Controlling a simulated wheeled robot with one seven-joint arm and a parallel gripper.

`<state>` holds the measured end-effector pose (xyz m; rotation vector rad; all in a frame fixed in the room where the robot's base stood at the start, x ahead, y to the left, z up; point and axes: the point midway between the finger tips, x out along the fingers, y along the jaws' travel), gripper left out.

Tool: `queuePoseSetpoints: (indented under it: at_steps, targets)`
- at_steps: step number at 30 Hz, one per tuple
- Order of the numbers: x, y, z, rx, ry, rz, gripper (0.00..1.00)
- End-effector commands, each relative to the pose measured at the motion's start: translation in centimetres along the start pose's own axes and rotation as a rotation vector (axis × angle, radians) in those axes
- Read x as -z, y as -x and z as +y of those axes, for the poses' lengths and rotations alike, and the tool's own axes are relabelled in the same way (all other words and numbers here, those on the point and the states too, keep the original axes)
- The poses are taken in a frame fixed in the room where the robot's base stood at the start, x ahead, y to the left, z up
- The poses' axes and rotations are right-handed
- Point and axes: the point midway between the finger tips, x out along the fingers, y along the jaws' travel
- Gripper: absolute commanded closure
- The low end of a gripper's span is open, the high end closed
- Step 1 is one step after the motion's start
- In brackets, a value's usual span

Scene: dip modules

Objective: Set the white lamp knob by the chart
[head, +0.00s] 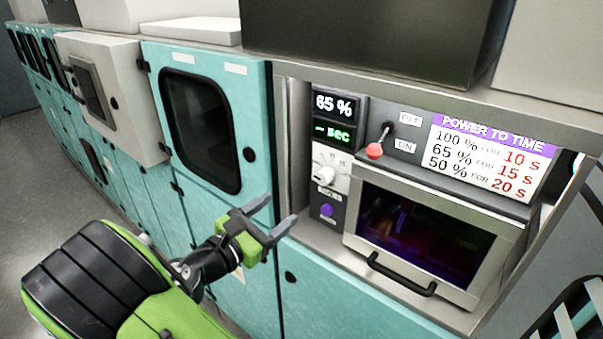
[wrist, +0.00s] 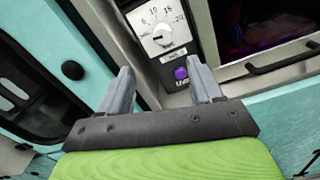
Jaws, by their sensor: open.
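The white lamp knob (head: 325,175) sits on a white dial plate on the control panel, and it also shows in the wrist view (wrist: 163,39) with numbers around it, including 10, 15 and 20. Its exact pointing is too small to tell. The chart (head: 488,155) reads 100 % for 10 s, 65 % for 15 s, 50 % for 20 s. The power display (head: 335,106) reads 65 %; the seconds display (head: 333,134) shows a dash and "sec". My gripper (head: 281,209) is open and empty, apart from the panel, left of and below the knob in the head view.
A purple button (head: 326,210) is below the knob. A lever with a red ball (head: 375,151) stands right of the displays, beside two labels, the lower reading ON. The chamber door (head: 425,235) has a dark window and a black handle. A teal cabinet door (head: 210,110) is at left.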

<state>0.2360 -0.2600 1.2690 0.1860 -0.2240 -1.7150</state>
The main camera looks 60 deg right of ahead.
Motion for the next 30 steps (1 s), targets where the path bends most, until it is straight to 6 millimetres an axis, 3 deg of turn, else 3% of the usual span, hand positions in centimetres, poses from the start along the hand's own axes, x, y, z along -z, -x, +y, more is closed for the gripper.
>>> queuePoseSetpoints:
  at_steps: [18, 23, 30]
  targets:
    - [0.0, -13.8, -0.3, 0.008, -0.006, 0.001, 0.35]
    - [0.1, -15.2, -0.2, 0.004, -0.005, 0.003, 0.35]
    - [0.2, -15.4, -0.2, 0.003, -0.005, 0.004, 0.35]
